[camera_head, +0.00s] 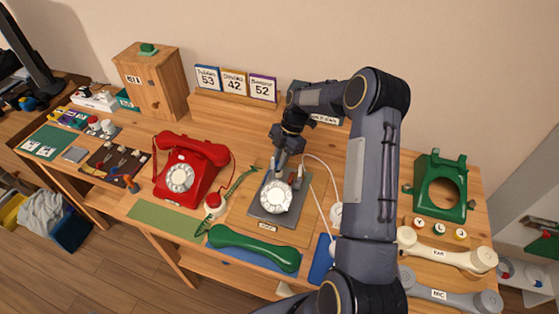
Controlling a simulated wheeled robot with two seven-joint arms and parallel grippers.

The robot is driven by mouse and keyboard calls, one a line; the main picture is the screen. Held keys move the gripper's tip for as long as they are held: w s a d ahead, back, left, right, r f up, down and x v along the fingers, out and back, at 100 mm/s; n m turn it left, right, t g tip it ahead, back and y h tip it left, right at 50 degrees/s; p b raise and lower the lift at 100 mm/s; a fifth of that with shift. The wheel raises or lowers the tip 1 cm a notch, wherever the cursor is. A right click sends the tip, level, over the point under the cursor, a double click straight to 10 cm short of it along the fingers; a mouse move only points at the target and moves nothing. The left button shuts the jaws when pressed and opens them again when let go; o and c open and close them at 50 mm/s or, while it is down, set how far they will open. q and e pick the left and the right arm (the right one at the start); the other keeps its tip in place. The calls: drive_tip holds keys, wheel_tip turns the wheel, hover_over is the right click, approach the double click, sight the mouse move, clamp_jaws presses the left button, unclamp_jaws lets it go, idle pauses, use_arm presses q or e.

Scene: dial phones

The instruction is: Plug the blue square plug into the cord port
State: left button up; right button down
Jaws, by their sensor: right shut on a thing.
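My right gripper (282,166) reaches down over a grey plate (263,208) that carries a white dial (275,196). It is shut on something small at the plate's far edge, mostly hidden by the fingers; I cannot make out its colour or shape. A white cord (325,165) runs from near the gripper and curves right and down behind my arm. The blue square plug cannot be clearly picked out, and I cannot tell which spot is the cord port. My left gripper is not in view.
A red dial phone (184,176) stands left of the plate. A green handset (254,249) lies in front. A green phone shell (440,186) and pale handsets (447,250) are at the right. A wooden cabinet (151,80) and number signs (234,84) are behind. My right arm blocks the middle right.

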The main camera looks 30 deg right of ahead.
drive_tip(key=shift+b, duration=0.3)
idle(0.6)
drive_tip(key=shift+f+b, duration=0.65)
drive_tip(key=c, duration=1.3)
unclamp_jaws()
drive_tip(key=p+v, duration=0.3)
drive_tip(key=v, duration=0.5)
